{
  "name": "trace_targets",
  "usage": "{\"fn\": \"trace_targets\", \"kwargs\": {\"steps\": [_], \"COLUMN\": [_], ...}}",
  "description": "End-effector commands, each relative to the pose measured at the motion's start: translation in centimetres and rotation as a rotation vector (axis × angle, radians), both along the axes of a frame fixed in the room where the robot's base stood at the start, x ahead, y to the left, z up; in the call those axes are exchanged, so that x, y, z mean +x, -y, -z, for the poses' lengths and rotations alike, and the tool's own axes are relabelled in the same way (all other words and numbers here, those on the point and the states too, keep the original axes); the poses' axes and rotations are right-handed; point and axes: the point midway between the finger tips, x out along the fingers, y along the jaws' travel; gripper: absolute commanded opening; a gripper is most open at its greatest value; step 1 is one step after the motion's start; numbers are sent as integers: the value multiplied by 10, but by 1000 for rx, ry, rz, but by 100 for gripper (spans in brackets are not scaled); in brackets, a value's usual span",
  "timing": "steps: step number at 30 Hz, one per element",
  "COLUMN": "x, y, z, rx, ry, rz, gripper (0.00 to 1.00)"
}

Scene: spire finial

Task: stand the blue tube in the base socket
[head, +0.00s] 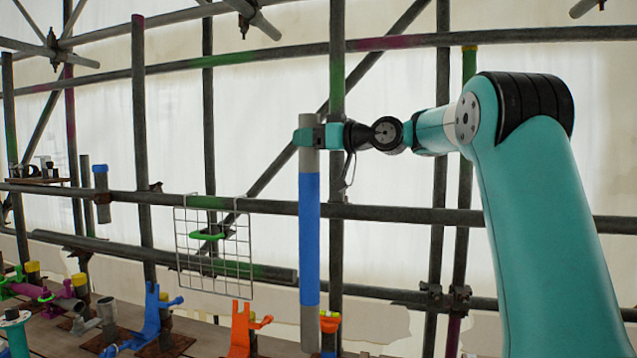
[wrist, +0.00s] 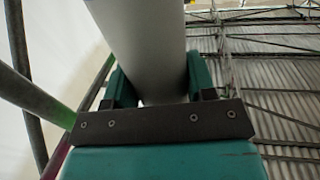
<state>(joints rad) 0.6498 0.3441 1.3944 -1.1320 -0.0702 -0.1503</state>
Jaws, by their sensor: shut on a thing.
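The blue tube (head: 309,232) hangs upright in the head view, with a long blue middle and bare grey ends. My gripper (head: 309,137) is shut on its grey upper end. In the wrist view the grey tube end (wrist: 142,45) lies between the two teal fingers of my gripper (wrist: 150,85). The tube's lower end reaches down in front of the bench, near an orange clamp. Whether it touches anything there I cannot tell. I cannot make out for certain which part is the base socket.
Scaffold poles (head: 395,212) cross behind the tube. A wire grid (head: 214,253) with a green clip hangs to its left. On the bench (head: 215,338) stand a blue clamp (head: 153,315), an orange clamp (head: 241,330) and several pipe fittings. A small shelf (head: 38,181) is at far left.

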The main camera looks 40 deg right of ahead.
Motion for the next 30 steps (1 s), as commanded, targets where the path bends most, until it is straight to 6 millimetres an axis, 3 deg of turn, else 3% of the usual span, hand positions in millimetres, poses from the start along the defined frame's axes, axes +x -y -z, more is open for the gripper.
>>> {"fn": "trace_targets", "kwargs": {"steps": [1, 3, 9, 30], "x": [0, -1, -4, -5], "y": [0, 0, -1, -1], "z": [19, 40, 75, 81], "rx": [4, 3, 0, -2], "ry": [0, 2, 5, 8], "rz": [0, 1, 8, 11], "gripper": [0, 0, 0, 0]}}
